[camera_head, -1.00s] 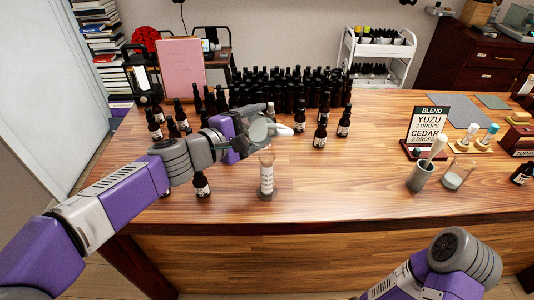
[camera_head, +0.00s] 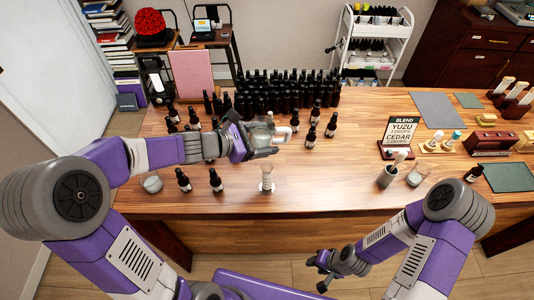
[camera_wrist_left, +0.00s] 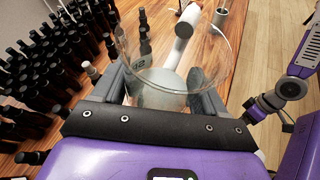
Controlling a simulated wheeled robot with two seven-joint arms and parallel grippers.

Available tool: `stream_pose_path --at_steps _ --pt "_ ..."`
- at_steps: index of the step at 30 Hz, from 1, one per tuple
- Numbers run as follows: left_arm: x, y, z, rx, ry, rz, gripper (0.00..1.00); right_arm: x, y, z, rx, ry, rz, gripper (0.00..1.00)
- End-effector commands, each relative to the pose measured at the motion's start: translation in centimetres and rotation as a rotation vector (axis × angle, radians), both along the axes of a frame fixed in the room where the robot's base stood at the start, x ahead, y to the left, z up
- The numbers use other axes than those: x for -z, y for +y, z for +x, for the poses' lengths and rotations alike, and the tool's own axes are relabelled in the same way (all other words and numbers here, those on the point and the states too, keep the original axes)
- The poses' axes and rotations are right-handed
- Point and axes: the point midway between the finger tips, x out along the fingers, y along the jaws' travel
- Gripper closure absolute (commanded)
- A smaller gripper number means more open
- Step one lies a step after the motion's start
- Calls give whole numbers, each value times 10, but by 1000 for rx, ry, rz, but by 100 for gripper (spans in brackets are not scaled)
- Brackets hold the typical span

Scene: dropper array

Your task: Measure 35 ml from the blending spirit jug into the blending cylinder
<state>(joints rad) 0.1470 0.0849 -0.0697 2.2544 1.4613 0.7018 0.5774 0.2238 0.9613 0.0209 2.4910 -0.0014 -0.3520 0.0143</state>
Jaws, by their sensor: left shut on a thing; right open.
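The clear glass jug (camera_head: 262,137) is in my left gripper (camera_head: 258,141), above the table and behind the cylinder. In the left wrist view the jug (camera_wrist_left: 180,78) sits upright-looking between the two fingers, with pale liquid low in it and a thick white handle-like part on its far side. The blending cylinder (camera_head: 267,178) is a slim clear vessel with pale markings, standing upright on the table near the front edge. Its contents are too small to tell. My right gripper (camera_head: 325,272) is open and empty, low in front of the table.
Many dark dropper bottles (camera_head: 285,92) stand behind the jug. Two more bottles (camera_head: 215,181) stand left of the cylinder. A blend sign (camera_head: 400,132), a grey cup (camera_head: 386,177) and a small glass beaker (camera_head: 416,176) stand to the right. The wooden table (camera_head: 335,180) is clear between.

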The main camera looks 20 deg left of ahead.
Motion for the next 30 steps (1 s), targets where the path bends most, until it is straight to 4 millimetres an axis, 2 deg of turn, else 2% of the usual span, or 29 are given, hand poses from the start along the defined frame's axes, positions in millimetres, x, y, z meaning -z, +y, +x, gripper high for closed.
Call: stream_pose_path --at_steps 1,5,17,30 --pt "5 0 0 0 1 1 67 5 0 -1 1 4 0 57" --pt "4 0 0 -1 -1 3 67 5 0 -1 1 4 0 57" --pt "-27 0 0 0 -4 4 67 -20 0 -1 1 3 0 57" --pt "-25 0 0 0 -3 5 67 -19 0 -1 1 4 0 57"
